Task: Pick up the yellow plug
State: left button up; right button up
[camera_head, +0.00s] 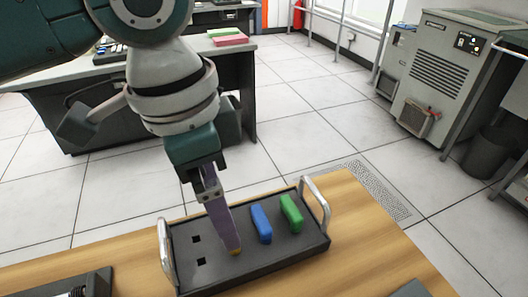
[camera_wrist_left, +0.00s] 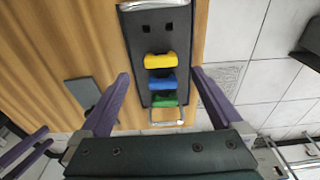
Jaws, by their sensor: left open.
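The black tray (camera_head: 190,285) lies on the wooden table with two empty square holes at its left. The yellow plug (camera_wrist_left: 158,61) sits in it, fully seen in the left wrist view; in the head view only a yellow bit (camera_head: 236,252) shows behind my finger. The blue plug (camera_head: 261,224) and green plug (camera_head: 291,212) stand to its right. My left gripper (camera_wrist_left: 160,73) is open above the tray, its purple fingers either side of the plug row, holding nothing. Purple fingers, apparently of my right gripper (camera_wrist_left: 25,152), show at the lower left of the wrist view; their opening is unclear.
The tray has raised metal handles (camera_head: 316,203) and (camera_head: 166,250) at its ends. A dark box (camera_head: 75,285) stands at the table's front left. Bare wood (camera_head: 370,240) lies right of the tray. A desk and grey machines stand farther back.

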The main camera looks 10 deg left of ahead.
pick_arm(q)
jog(key=f, duration=0.1)
jog(key=f+b, duration=0.1)
jog(key=f, duration=0.3)
jog(key=shift+w+d+f, duration=0.2)
jog(key=shift+w+f, duration=0.05)
pick_arm(e)
jog(key=shift+f, duration=0.7)
pick_arm(q)
jog(key=c, duration=1.2)
jog(key=shift+r, duration=0.15)
notch_tip(320, 180, up, 25)
jog(key=p, duration=1)
jog(key=shift+p, duration=0.35)
pick_arm(e)
notch_tip(320, 180, up, 11)
